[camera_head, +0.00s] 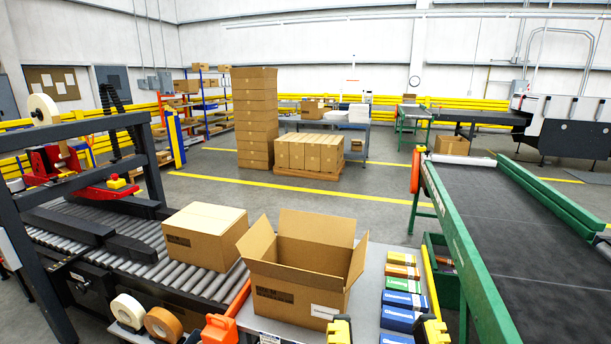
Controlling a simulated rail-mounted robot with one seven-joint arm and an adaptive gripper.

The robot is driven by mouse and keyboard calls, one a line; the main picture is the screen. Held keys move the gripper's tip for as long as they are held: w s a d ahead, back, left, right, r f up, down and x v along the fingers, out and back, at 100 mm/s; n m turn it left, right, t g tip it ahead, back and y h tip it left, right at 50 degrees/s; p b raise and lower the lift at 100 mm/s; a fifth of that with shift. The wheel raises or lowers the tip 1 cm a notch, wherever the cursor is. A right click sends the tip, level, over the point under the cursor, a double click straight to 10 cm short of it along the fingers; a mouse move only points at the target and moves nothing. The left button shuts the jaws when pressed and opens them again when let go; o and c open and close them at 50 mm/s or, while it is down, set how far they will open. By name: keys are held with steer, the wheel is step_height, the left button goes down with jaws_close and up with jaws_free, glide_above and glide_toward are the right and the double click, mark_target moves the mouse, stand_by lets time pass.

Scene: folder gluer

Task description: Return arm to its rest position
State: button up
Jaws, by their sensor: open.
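My gripper (386,330) shows only at the bottom edge, as two yellow-and-black fingers set wide apart with nothing held between them. The rest of my arm is out of view. The fingers are in front of the grey worktable (372,290), near several small cartons in orange, green and blue (404,299). An open, empty-looking cardboard box (302,268) stands on the table to the left of the fingers, with its flaps up.
A closed carton (205,236) sits on the roller conveyor (130,232) at left, beside a dark frame. A green-sided belt conveyor (520,250) runs along the right. Tape rolls (163,324) and an orange tool (219,329) are at the front. Stacked cartons (255,118) stand behind; the floor between is clear.

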step_height(320, 180, up, 38)
steer(key=p, duration=3.7)
steer(key=shift+r, duration=0.25)
